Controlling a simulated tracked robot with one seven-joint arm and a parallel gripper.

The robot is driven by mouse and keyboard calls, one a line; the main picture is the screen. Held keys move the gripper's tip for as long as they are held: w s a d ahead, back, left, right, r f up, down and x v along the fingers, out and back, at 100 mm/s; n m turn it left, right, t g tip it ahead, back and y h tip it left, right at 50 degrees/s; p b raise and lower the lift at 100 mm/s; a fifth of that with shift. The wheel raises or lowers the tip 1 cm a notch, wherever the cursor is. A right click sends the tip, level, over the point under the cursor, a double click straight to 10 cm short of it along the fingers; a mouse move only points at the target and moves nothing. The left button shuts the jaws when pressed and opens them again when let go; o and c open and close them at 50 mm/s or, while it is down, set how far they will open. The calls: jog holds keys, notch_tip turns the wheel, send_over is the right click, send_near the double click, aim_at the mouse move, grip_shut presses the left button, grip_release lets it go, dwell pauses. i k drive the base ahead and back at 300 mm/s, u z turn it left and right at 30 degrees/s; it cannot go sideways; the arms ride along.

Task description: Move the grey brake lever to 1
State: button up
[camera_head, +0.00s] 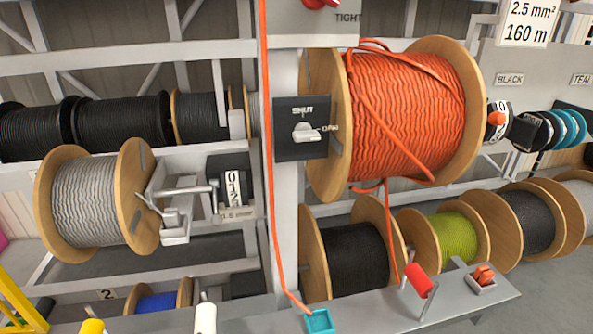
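The grey reel (90,203) with wooden flanges hangs at the left. Beside its right flange, a light grey lever bar (185,190) runs roughly level towards a number plate (233,189) marked 0, 1 and 2 from top to bottom. The bar's right end lies just left of the plate, near the upper digits; which digit it points at I cannot tell. A grey bracket (176,228) sits below the bar. A label reading 1.5 mm², partly unclear, is under the plate. I cannot make out my gripper in this view.
A grey post with a SHUT switch (306,132) stands right of the lever. An orange cable (268,160) hangs along it from above. The big orange reel (405,115) is further right. A bench with a red handle (420,280) and teal box (319,321) crosses below.

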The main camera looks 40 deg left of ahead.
aim_at(217, 220)
jog(key=z, duration=0.05)
jog(key=k, duration=0.5)
jog(key=u, duration=0.45)
jog(key=i, duration=0.5)
jog(key=u, duration=1.95)
jog(key=i, duration=0.6)
jog(key=z, duration=0.2)
jog(key=k, duration=0.45)
